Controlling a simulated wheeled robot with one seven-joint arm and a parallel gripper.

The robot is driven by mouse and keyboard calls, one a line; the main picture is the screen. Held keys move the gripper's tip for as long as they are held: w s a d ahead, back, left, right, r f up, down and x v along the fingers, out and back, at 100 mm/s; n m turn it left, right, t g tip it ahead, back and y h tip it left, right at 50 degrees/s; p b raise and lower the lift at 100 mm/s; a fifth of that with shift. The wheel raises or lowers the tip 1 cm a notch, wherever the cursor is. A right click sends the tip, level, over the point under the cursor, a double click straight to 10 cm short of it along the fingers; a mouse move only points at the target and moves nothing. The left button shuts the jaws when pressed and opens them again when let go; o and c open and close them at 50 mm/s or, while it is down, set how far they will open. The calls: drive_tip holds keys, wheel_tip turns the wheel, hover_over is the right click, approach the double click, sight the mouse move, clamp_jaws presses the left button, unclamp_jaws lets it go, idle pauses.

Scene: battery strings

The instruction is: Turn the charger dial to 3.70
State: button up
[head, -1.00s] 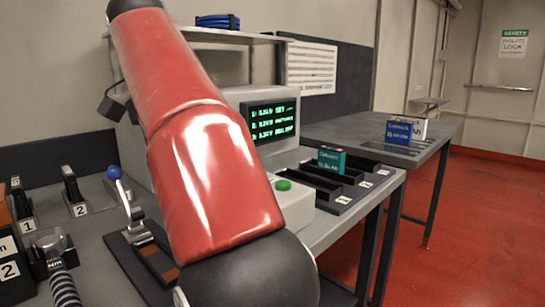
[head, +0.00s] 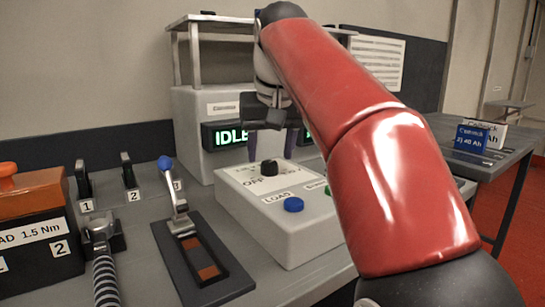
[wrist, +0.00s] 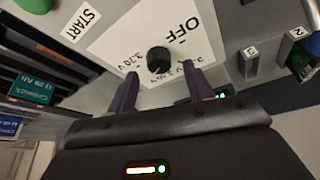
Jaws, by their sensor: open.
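The charger dial (head: 268,167) is a small black knob on the sloping top of a white charger box (head: 300,240). The knob also shows in the wrist view (wrist: 158,60), on a white plate with OFF at its upper right. The 3.70 V mark is at the knob's lower left and other marks are partly hidden by the fingers. Which mark the knob points to cannot be told. My gripper (head: 272,147) is open above the dial, its purple fingers apart; in the wrist view its fingertips (wrist: 160,73) lie either side of the knob's lower edge, apparently not touching it.
A green-lettered display (head: 228,136) reading IDLE is behind the gripper. A blue button (head: 293,204) marked LOAD is near the dial. A lever with a blue ball (head: 165,162) stands to the left. Battery slots and a teal battery (wrist: 33,88) show in the wrist view.

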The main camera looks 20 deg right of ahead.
sight(265, 181)
drive_tip(key=shift+x, duration=1.2)
drive_tip(key=c, duration=1)
drive_tip(key=m+h, duration=0.2)
drive_tip(key=m, duration=0.3)
drive_tip(key=o, duration=1)
drive_tip(key=shift+a, duration=0.1)
drive_tip(key=v, duration=0.7)
drive_tip(key=shift+r, duration=0.45)
